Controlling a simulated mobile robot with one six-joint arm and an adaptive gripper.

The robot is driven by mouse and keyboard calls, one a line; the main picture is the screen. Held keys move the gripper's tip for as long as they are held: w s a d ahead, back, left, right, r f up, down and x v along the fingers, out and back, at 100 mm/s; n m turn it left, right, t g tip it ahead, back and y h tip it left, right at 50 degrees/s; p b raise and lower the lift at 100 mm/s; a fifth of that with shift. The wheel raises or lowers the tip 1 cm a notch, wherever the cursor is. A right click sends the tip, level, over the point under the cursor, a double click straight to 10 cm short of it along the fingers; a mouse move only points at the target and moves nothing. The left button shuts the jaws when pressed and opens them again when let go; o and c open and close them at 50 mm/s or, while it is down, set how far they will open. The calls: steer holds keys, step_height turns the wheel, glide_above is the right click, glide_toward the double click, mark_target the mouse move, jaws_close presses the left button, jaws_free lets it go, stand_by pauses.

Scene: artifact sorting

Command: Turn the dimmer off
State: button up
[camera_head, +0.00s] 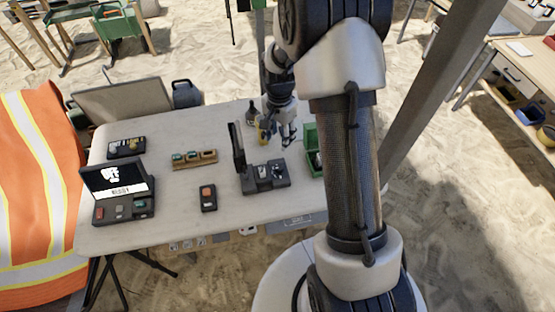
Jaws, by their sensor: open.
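My gripper (289,142) hangs over the far right part of the pale table (180,220), open and empty. No object is clearly marked as the dimmer. A small dark control box (208,204) with an orange-brown part on top lies at the table's front middle, left of my gripper. A dark device (266,183) with an upright panel and light pieces on its base stands just below my gripper in the picture. Settings on either are too small to read.
A console with a lit screen (117,178) and coloured buttons stands at the left. A wooden rack (194,159) sits mid-table, a dark tray (126,147) behind the console. A green box (312,150) is at the right, partly hidden by my arm. An orange vest (35,190) is left.

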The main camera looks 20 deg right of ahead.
mark_target(279, 168)
step_height(279, 168, down, 17)
steer(key=b, duration=0.4)
steer(key=shift+r, duration=0.2)
steer(key=shift+c, duration=0.2)
jaws_close()
